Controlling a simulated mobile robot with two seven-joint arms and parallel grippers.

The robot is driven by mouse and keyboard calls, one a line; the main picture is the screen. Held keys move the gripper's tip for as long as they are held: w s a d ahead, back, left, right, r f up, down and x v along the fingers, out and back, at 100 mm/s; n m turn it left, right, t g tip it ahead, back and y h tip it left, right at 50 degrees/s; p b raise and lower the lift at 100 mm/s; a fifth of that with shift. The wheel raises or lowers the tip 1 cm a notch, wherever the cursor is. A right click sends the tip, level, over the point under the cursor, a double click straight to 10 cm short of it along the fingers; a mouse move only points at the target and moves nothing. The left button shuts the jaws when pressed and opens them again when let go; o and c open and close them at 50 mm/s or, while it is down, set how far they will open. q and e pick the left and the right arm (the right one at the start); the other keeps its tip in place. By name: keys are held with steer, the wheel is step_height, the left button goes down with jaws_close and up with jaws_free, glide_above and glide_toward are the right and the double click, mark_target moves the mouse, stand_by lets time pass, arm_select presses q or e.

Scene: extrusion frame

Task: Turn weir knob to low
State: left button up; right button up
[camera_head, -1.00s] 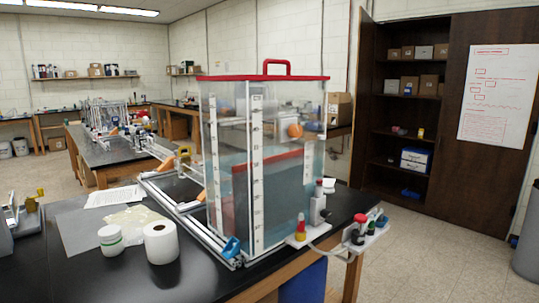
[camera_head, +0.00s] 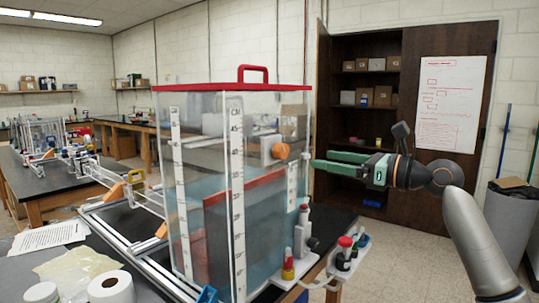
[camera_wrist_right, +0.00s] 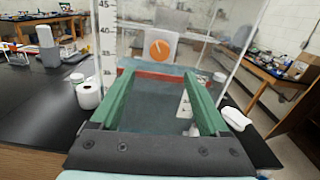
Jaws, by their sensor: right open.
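The weir knob (camera_head: 281,151) is an orange disc on a pale block at the upper right of the clear water tank (camera_head: 172,200). In the right wrist view the knob (camera_wrist_right: 160,49) faces me near the top centre, with a pale pointer mark on it. My right gripper (camera_head: 326,161) is open and empty. Its green fingers point left toward the knob, with a gap between them and it. In the wrist view the knob lies beyond and between the fingertips (camera_wrist_right: 157,74). Any low label is too small to read. My left gripper is not in view.
The tank has a red lid (camera_head: 200,87). Bottles with red and yellow caps (camera_head: 289,264) stand by its lower right. A small shelf with red-capped fittings (camera_head: 345,252) juts from the bench corner. A dark cabinet (camera_head: 400,100) stands behind.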

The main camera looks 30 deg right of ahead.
mark_target(285, 153)
steer(key=p+x, duration=0.4)
steer(key=x, duration=0.6)
steer(key=shift+w+a+r, duration=0.1)
steer(key=shift+w+a, duration=0.05)
steer(key=shift+w, duration=0.25)
steer(key=shift+w+a, duration=0.25)
steer(key=shift+w, duration=0.35)
steer(key=shift+c, duration=0.3)
jaws_close()
